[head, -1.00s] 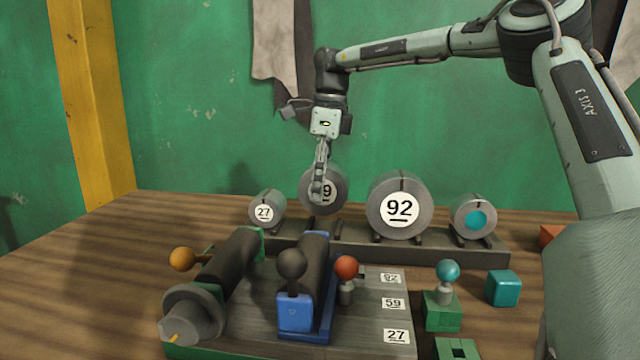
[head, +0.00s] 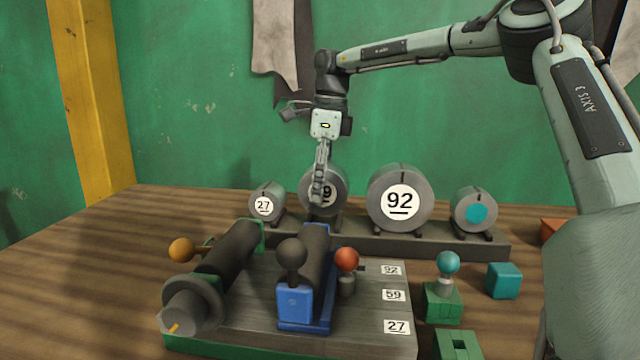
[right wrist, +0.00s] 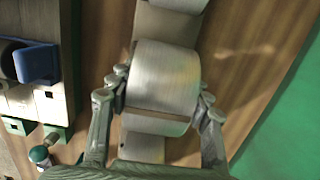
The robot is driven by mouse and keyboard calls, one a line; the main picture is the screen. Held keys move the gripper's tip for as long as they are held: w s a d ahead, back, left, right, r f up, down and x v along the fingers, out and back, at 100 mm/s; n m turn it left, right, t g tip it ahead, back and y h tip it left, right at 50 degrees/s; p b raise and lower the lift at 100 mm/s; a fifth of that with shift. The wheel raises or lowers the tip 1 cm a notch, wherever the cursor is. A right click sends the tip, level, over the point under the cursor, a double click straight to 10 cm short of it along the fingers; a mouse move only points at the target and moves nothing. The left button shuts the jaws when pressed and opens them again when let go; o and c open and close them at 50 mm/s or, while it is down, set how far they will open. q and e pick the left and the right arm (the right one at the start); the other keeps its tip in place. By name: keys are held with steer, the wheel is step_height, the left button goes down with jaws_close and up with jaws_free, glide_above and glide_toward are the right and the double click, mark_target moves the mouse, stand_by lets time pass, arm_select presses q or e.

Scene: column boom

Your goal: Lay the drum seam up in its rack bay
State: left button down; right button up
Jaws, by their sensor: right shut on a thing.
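A grey drum (head: 338,180) is at the rack bay between drums 27 and 92. Its round label shows a 9; the rest is hidden behind a finger. My right gripper (head: 318,190) reaches down from above and is shut on this drum. In the right wrist view the drum (right wrist: 165,80) lies between the two fingers. The drum's underside is at or very near the rack (head: 350,238); I cannot tell whether it touches. My left gripper is not in view.
Drum 27 (head: 267,190), drum 92 (head: 400,180) and a teal-dotted drum (head: 473,195) sit close by in the rack. In front stand a blue clamp-like fixture (head: 295,305), a dark roller (head: 235,247) and knobbed levers. A teal cube (head: 503,280) lies at the right.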

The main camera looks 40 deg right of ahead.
steer(key=shift+f, duration=0.15)
steer(key=shift+f+b, duration=0.35)
steer(key=shift+f, duration=0.35)
stand_by(0.3)
steer(key=o, duration=1.4)
steer(key=shift+o, duration=0.2)
steer(key=r, duration=0.8)
steer(key=s+d+r, duration=0.1)
steer(key=r, duration=0.3)
